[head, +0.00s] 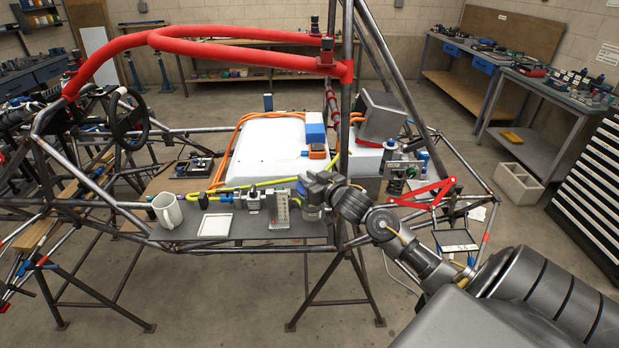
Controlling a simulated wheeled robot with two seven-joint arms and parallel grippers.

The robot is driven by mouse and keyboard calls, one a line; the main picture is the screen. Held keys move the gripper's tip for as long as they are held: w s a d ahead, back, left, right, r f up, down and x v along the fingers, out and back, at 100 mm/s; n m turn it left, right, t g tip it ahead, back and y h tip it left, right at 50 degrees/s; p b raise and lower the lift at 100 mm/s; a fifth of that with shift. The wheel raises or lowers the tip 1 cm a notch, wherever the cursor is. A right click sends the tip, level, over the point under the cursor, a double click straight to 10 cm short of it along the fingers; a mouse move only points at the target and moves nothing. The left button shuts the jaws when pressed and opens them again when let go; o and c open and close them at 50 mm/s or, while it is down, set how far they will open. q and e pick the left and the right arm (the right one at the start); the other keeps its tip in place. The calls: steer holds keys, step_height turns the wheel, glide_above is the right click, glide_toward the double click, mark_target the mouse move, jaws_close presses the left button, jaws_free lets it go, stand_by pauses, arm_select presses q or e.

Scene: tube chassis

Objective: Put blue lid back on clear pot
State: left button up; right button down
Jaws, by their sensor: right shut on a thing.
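My right gripper (313,187) comes in from the lower right and is shut at the right end of the dark shelf. The blue lid is in its grip, mostly hidden by the fingers. The clear pot (313,212) stands upright on the shelf just below the gripper, its upper part partly covered. I cannot tell whether the lid touches the pot's rim. My left gripper is not in view.
The dark shelf (255,237) also holds a grey block with a panel (281,210), a white square tray (216,225) and a white mug (167,210). A frame tube (340,215) rises close right of the pot. A red linkage (425,195) lies further right.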

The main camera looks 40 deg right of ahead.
steer(key=shift+f+b, duration=0.35)
steer(key=shift+f, duration=0.25)
steer(key=c, duration=1.6)
jaws_free()
steer(key=shift+s+a+r+p, duration=0.1)
steer(key=shift+s+r+p, duration=0.1)
steer(key=shift+s+p, duration=0.45)
steer(key=shift+s+a+r+p, duration=0.1)
steer(key=shift+s+r+p, duration=0.1)
steer(key=shift+s+p, duration=0.45)
steer(key=s+p, duration=0.1)
steer(key=s, duration=0.1)
steer(key=s+p, duration=0.1)
steer(key=s, duration=0.2)
steer(key=s+r+p, duration=0.1)
steer(key=s+p, duration=0.1)
steer(key=s, duration=0.1)
steer(key=shift+s+a, duration=0.1)
steer(key=shift+a, duration=0.1)
